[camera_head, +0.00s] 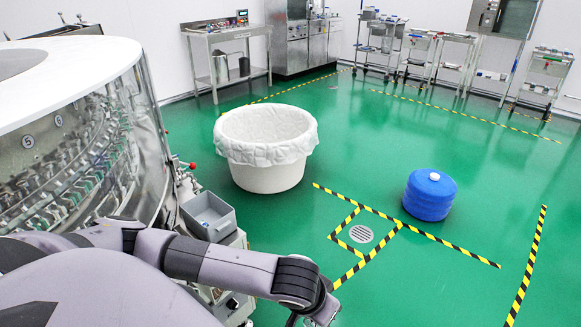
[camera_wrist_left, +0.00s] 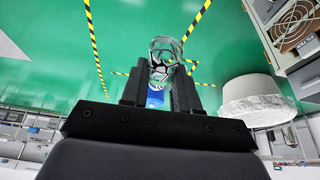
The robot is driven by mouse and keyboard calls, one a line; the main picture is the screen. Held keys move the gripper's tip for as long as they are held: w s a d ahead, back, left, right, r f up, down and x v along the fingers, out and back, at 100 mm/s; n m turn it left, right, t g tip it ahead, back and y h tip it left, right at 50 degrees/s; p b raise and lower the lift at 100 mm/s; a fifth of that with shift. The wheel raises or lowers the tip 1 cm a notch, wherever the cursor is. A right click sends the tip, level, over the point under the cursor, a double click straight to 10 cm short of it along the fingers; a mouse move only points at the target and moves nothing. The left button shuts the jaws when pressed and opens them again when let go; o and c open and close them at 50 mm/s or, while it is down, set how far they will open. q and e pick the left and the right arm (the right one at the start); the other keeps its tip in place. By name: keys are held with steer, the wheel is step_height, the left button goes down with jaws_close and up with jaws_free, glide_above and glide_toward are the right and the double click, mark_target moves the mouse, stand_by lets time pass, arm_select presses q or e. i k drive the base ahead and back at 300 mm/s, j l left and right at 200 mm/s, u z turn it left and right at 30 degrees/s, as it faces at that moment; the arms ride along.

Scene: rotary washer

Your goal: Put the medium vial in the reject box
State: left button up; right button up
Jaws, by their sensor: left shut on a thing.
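In the left wrist view, my left gripper (camera_wrist_left: 160,88) is shut on a clear glass vial (camera_wrist_left: 165,50), which sticks out past the fingertips. The floor shows behind the vial; its size cannot be judged against another vial. In the head view my left arm reaches from the lower left to the bottom middle, and its gripper end is cut off by the bottom edge. A grey open box (camera_head: 209,216) is mounted on the side of the washer, just beyond my arm; its visible inside looks empty. I see no label on it. My right gripper is in neither view.
The round washer (camera_head: 90,130) with a white top fills the left side. A white lined tub (camera_head: 266,150) stands on the green floor, and also shows in the wrist view (camera_wrist_left: 255,100). A blue drum (camera_head: 429,195) stands to the right. Floor between them is clear.

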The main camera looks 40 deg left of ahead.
mark_target(209, 223)
steer(key=i+l+u, duration=0.15)
steer(key=i+u, duration=0.25)
steer(key=i, duration=0.55)
steer(key=i+u, duration=0.3)
steer(key=u, duration=0.15)
steer(key=i+u, duration=0.3)
steer(key=u, duration=0.15)
steer(key=i+u, duration=0.65)
steer(key=u, duration=0.15)
steer(key=i+u, duration=0.1)
steer(key=u, duration=1.15)
